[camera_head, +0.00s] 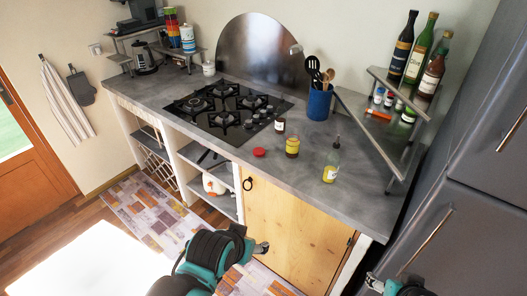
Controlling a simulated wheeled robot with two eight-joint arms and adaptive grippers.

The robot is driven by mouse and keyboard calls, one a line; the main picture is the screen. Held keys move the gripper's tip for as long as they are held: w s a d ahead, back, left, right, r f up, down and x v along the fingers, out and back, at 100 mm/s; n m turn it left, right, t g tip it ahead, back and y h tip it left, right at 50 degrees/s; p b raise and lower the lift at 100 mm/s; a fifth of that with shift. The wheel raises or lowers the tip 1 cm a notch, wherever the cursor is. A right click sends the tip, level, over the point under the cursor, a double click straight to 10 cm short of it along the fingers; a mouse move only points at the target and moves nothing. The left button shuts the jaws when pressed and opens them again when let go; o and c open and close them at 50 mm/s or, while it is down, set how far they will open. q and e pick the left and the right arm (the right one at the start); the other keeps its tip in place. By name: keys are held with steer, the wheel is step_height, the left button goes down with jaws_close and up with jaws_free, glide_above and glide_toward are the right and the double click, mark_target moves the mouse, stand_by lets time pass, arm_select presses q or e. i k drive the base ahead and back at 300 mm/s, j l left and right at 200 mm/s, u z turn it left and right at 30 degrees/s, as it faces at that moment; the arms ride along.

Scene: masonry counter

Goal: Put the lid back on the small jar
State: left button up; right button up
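A small glass jar (292,147) with yellow on it stands upright on the grey counter, right of the hob. A red lid (259,152) lies on the counter to the left of the jar, apart from it. My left gripper (263,247) is in front of the cabinet, nearer than the counter edge and away from both jar and lid. My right gripper (373,282) is at the bottom edge on the right, partly cut off, far from both. Both grippers are too small to show whether their fingers are open.
A blue utensil pot (319,104), a corner shelf (375,130) with bottles and the hob (228,107) surround the area. The counter front (300,185) is clear.

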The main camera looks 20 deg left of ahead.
mark_target(292, 142)
steer(key=i+j+z, duration=0.2)
steer(key=i+j, duration=0.2)
steer(key=j, duration=0.2)
steer(key=i+j, duration=0.15)
steer(key=j, duration=0.15)
steer(key=i+j+z, duration=0.15)
steer(key=j, duration=0.2)
steer(key=i+j+z, duration=0.2)
steer(key=i+j, duration=0.15)
steer(key=j, duration=0.3)
